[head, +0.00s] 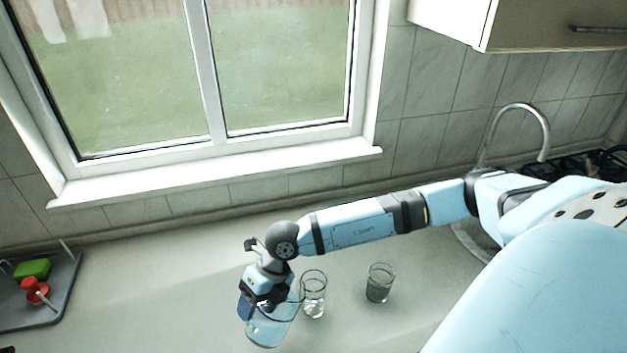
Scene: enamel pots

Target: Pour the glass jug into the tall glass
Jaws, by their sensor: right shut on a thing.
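My right gripper (262,300) reaches down from the right and is shut on the glass jug (268,333). The jug is clear, looks slightly tilted, and its upper part is hidden behind the gripper. The tall glass (314,294) stands upright on the counter just right of the jug. It is clear, and its lower part looks glassy; I cannot tell whether it holds liquid. The jug's edge and the glass lie close together in the picture; I cannot tell whether they touch. My left gripper is out of view.
A shorter glass with greyish lower part (380,284) stands farther right on the counter (150,285). A grey rack (62,300) with a green sponge (33,269) and a red item (36,288) is at left.

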